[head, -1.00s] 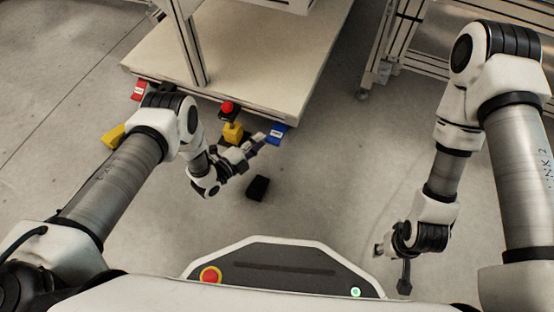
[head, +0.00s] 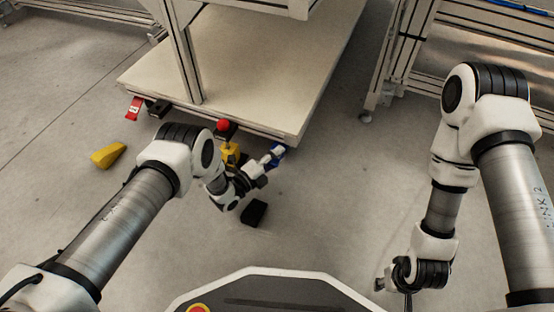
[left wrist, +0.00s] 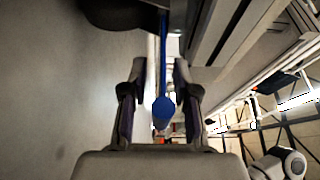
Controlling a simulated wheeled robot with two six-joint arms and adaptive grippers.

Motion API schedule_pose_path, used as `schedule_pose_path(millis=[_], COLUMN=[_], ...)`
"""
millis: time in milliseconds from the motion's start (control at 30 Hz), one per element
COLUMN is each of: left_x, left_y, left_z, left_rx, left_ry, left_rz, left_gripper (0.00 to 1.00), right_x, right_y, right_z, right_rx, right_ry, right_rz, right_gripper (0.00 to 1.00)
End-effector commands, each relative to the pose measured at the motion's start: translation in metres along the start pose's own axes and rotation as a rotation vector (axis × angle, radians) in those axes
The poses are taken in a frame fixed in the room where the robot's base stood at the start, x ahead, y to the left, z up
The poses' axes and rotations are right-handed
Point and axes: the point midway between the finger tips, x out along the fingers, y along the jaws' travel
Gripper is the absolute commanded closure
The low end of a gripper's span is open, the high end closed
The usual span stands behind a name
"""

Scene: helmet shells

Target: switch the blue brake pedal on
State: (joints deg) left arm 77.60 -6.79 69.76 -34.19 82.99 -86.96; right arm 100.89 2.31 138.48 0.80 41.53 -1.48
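The blue brake pedal (head: 275,163) is at the front edge of the low platform, at its right corner in the head view, mostly hidden by my left gripper (head: 268,160). In the left wrist view the blue pedal (left wrist: 163,107) shows as a narrow blue piece between the two fingers of my left gripper (left wrist: 160,100). The fingers stand apart on either side of it, and I see no clear contact. Whether the pedal is on or off cannot be read. My right gripper (head: 393,287) hangs low at the right, far from the pedal, and its fingers are partly cut off.
A red pedal (head: 134,108) sits at the platform's left front. A red-topped yellow button post (head: 227,145) stands left of the blue pedal. A yellow wedge (head: 108,155) and a black block (head: 254,213) lie on the floor. The platform (head: 260,80) carries a frame post.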

Motion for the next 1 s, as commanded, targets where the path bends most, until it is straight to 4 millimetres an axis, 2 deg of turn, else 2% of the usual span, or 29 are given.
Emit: schedule_pose_path(millis=[200, 233, 300, 567, 1000], left_x=[0.002, 0.002, 0.002, 0.002, 0.003], left_y=[-0.001, -0.001, -0.001, 0.000, 0.011], left_z=[0.000, 0.000, 0.000, 0.000, 0.001], left_rx=[0.000, 0.000, -0.001, 0.002, 0.094], left_ry=[-0.001, -0.001, -0.001, -0.001, -0.002], left_rz=[0.000, 0.000, 0.000, -0.006, -0.226], left_gripper=[0.71, 0.74, 0.99, 1.00, 1.00], right_x=[0.000, 0.000, 0.000, 0.000, 0.001], right_y=[0.000, 0.000, 0.000, 0.000, 0.000], right_z=[-0.001, -0.001, -0.001, 0.000, -0.001], right_rx=[-0.001, -0.001, -0.001, -0.002, -0.002], right_ry=[0.002, 0.002, 0.002, 0.001, 0.002], right_rz=[0.000, 0.000, 0.000, 0.000, 0.000], right_gripper=[0.60, 0.60, 0.60, 0.60, 0.60])
